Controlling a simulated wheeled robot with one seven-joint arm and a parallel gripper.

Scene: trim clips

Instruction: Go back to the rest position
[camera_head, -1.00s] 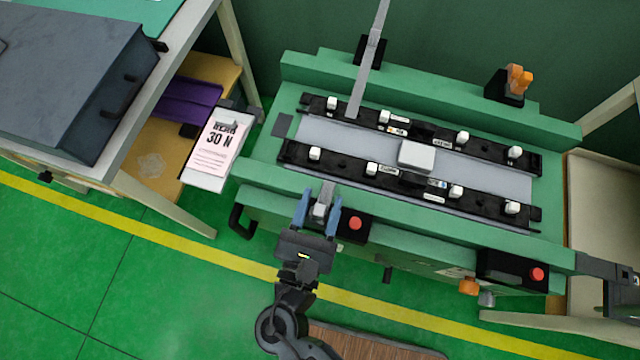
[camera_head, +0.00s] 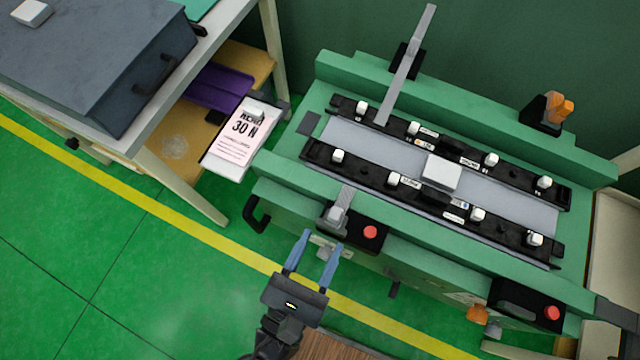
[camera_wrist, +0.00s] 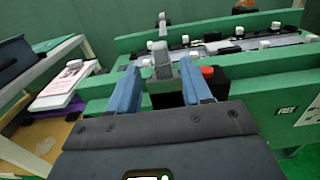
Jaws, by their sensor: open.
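My gripper (camera_head: 306,250) is open, with its two blue fingers apart and nothing between them. In the head view it is in front of the green bench fixture (camera_head: 285,195), below a grey lever (camera_head: 342,206) at the bench's front edge. In the wrist view the gripper (camera_wrist: 158,85) points toward the fixture, and the grey lever (camera_wrist: 161,60) appears between the fingers but beyond them. From these views the fingers look clear of the lever.
Two black rails with white clips (camera_head: 338,156) lie along the fixture, with a white block (camera_head: 441,172) between them. Red buttons (camera_head: 370,232) sit on the front. Green floor (camera_head: 150,260) is open at left.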

